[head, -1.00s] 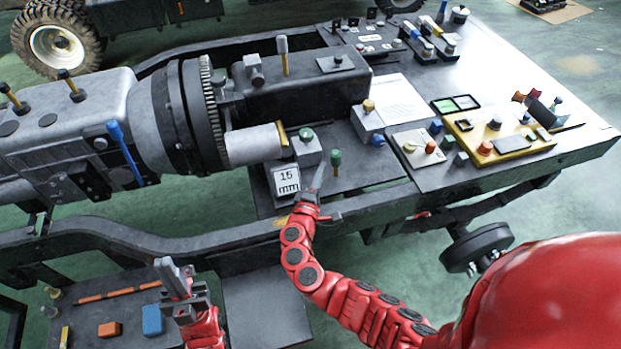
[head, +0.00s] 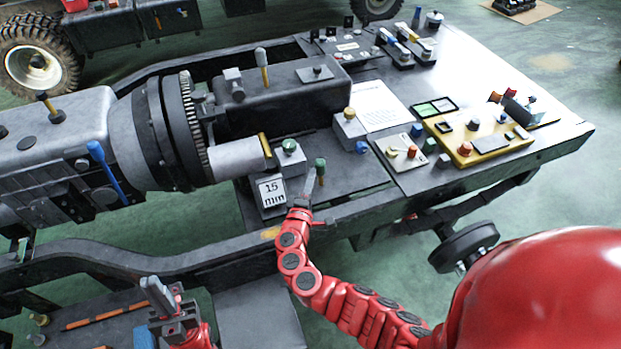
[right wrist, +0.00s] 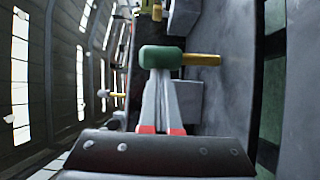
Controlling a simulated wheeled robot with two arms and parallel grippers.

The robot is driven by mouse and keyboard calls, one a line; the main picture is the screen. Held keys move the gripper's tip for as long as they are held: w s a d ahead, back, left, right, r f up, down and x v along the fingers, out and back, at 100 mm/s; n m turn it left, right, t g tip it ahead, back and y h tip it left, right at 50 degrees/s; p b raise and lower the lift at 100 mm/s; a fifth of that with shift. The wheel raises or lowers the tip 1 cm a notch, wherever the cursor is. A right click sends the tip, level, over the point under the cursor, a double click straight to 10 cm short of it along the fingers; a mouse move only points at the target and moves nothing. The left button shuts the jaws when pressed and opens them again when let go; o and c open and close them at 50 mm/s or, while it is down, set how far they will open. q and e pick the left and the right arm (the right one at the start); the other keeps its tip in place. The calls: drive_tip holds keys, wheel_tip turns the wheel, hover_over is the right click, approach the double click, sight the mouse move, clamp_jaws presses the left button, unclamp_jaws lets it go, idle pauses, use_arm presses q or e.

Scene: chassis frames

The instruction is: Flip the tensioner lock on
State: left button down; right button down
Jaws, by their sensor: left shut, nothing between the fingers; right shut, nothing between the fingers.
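A small lever with a green cap and yellow stem (head: 320,170) stands roughly upright on the dark plate, right of the "15 mm" block. No label shows, so I cannot tell for sure that it is the tensioner lock. My right gripper (head: 309,186) is shut and empty just in front of it. In the right wrist view the closed fingertips (right wrist: 162,75) reach the green cap (right wrist: 160,57); I cannot tell whether they touch. The yellow stem points right there. My left gripper (head: 156,294) is shut and empty, low at the left, away from the lever.
The "15 mm" block (head: 271,191) and a green-button box (head: 290,158) are close left of the lever. A yellow-knob box (head: 349,131) stands behind it. A silver cylinder (head: 236,153) is further left. The chassis rail (head: 345,209) runs in front.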

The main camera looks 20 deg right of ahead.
drive_tip(key=shift+d+r, duration=0.1)
drive_tip(key=shift+d, duration=0.1)
drive_tip(key=shift+d+r+m+g+y+p, duration=0.15)
drive_tip(key=shift+d+r+m+g, duration=0.05)
drive_tip(key=shift+d+m, duration=0.25)
drive_tip(key=shift+d+r+m+g+y+p, duration=0.2)
drive_tip(key=shift+d+m, duration=0.1)
drive_tip(key=shift+m, duration=0.15)
drive_tip(key=shift+d+r+m+g+y+p, duration=0.2)
drive_tip(key=shift+d+m+g+y+p, duration=0.3)
drive_tip(key=shift+d+m, duration=0.5)
drive_tip(key=shift+d+m+g+y+p, duration=0.3)
drive_tip(key=shift+d+m+y+p, duration=0.35)
drive_tip(key=shift+d, duration=0.2)
drive_tip(key=shift+w+d+f+m+y+p, duration=0.1)
drive_tip(key=shift+d+f+m+y+p, duration=0.25)
drive_tip(key=shift+d+m+y+p, duration=0.3)
